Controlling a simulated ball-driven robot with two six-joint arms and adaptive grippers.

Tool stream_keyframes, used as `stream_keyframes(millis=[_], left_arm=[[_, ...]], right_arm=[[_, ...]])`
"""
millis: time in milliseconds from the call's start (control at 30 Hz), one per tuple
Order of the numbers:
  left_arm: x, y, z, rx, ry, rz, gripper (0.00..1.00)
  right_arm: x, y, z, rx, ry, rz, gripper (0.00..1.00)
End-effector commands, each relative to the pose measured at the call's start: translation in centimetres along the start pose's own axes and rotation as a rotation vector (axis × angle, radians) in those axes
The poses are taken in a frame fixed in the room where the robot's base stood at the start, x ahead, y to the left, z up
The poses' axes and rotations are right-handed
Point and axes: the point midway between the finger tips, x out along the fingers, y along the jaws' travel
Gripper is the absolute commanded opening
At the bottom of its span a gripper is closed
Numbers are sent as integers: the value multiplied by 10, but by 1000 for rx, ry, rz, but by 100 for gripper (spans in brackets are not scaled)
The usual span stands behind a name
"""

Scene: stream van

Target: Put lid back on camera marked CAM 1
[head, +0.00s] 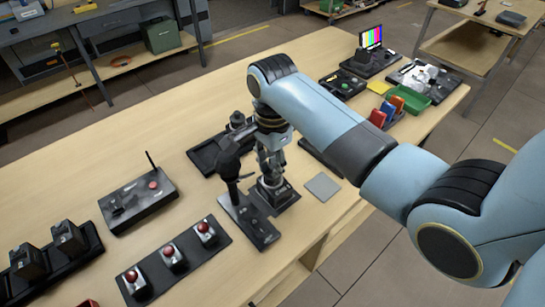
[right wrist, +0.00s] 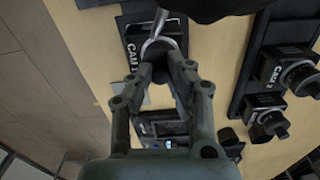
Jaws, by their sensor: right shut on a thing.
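The camera marked CAM 1 (right wrist: 130,48) is a black box beyond my fingertips in the right wrist view. In the head view a black block with white lettering (head: 275,194) stands directly below my right gripper (head: 269,172). In the right wrist view my right gripper (right wrist: 160,72) is shut on a small dark thing, which looks like the lid. The fingers hide most of it. A pale curved rim (right wrist: 155,44) shows just past the fingertips; I cannot tell whether the lid touches it. My left gripper is not in view.
A black gooseneck microphone (head: 230,165) on a base stands close left of the gripper. Other cameras marked CAM X (right wrist: 280,68) stand to the right in the wrist view. A button strip (head: 172,257) and control box (head: 140,200) lie left. A grey pad (head: 323,187) lies right.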

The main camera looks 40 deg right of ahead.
Motion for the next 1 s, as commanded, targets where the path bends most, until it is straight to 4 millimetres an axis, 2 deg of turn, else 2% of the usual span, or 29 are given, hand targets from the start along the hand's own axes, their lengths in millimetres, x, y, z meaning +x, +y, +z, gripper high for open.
stream_keyframes(millis=[400, 433, 600, 800, 1000], left_arm=[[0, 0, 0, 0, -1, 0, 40], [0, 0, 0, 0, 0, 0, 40], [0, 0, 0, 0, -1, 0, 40], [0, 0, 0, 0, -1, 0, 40], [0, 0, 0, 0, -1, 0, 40]], right_arm=[[0, 0, 0, 0, 0, 0, 4], [0, 0, 0, 0, 0, 0, 20], [0, 0, 0, 0, 0, 0, 42], [0, 0, 0, 0, 0, 0, 43], [0, 0, 0, 0, 0, 0, 67]])
